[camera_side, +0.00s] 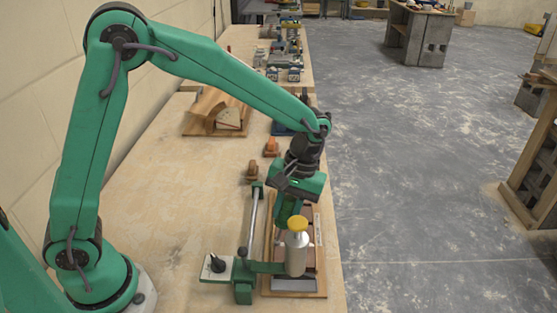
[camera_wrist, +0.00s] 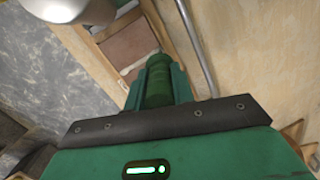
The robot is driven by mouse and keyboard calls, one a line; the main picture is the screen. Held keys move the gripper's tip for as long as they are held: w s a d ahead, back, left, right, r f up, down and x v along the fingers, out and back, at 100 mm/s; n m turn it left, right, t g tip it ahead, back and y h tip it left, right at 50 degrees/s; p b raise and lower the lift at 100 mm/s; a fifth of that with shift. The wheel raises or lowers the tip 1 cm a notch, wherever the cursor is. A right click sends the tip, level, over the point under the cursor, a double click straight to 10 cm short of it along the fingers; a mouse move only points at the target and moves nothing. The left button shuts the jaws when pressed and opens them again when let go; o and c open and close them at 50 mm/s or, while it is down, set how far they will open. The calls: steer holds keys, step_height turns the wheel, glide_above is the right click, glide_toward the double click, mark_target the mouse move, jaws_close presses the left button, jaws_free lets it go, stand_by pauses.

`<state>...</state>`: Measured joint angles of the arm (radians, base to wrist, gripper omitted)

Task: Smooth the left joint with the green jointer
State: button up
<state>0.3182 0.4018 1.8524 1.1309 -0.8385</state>
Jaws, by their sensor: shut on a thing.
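My gripper (camera_side: 288,203) is shut on the green handle of the jointer; in the wrist view the green jointer (camera_wrist: 158,85) stands between the two fingers. Its working end is hidden. Below is a wood-framed panel (camera_side: 272,240) with reddish-brown bricks, which also shows in the wrist view (camera_wrist: 102,31). A brick face (camera_wrist: 130,45) shows there beside the jointer. My gripper is over the panel's left-middle part in the side view. I cannot make out the left joint or whether the jointer touches it.
A green stand with a black knob (camera_side: 217,264) and a metal rod (camera_side: 251,220) are on the left. Small orange-brown blocks (camera_side: 271,147) lie behind. The table's left part is clear.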

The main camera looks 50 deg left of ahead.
steer(key=shift+d+f, duration=0.1)
stand_by(0.4)
steer(key=shift+w+d, duration=0.4)
steer(key=shift+w+d, duration=0.1)
steer(key=shift+w, duration=0.05)
stand_by(0.4)
steer(key=shift+w+d, duration=0.4)
steer(key=shift+w+d, duration=0.15)
stand_by(0.3)
steer(key=shift+w+d, duration=0.35)
steer(key=shift+w+d, duration=0.1)
steer(key=shift+w, duration=0.05)
stand_by(0.5)
steer(key=shift+w+d, duration=0.35)
steer(key=shift+d, duration=0.05)
steer(key=shift+w+d, duration=0.15)
stand_by(0.3)
